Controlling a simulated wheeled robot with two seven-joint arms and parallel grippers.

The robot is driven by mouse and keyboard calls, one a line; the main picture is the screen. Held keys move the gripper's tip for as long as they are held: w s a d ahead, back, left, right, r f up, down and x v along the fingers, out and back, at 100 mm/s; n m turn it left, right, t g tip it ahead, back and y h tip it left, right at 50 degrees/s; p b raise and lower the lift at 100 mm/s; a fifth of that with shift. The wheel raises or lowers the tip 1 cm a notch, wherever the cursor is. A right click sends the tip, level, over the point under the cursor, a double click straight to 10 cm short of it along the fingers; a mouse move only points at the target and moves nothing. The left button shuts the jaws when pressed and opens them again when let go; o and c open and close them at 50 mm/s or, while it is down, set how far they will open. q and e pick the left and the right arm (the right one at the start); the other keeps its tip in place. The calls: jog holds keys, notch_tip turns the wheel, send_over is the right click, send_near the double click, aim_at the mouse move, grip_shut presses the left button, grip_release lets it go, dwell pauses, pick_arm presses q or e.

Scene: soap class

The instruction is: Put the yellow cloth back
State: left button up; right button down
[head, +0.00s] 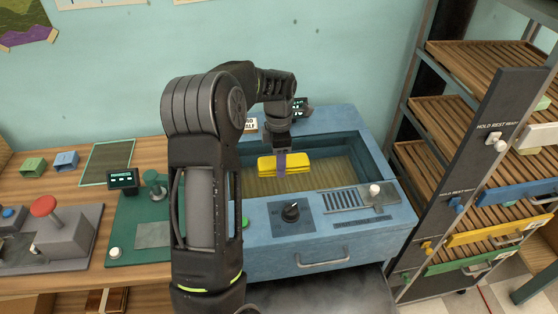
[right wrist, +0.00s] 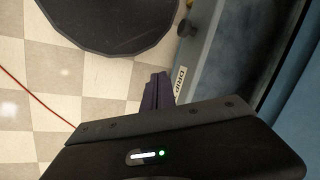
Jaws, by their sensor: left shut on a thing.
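The yellow cloth (head: 298,165) is a folded, flat bundle in the head view, above the wooden-looking floor of the blue basin unit (head: 345,140). I cannot tell whether the cloth touches the basin floor. My right gripper (right wrist: 157,92) shows only in the right wrist view. Its purple fingers are close together with nothing visible between them, above the tiled floor beside a blue-grey unit.
A slatted rack (head: 470,120) with blue, yellow and green labelled bars stands at the right. A dial (head: 291,210) and a drain grid sit on the basin's front ledge. A wooden bench (head: 75,225) with a red-button box (head: 65,230) is at left. A dark round thing (right wrist: 110,20) lies below my right gripper.

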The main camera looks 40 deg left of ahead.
pick_arm(q)
jog(key=shift+f, duration=0.35)
jog(key=shift+f, duration=0.15)
jog(key=o, duration=1.5)
jog(key=shift+c, duration=0.2)
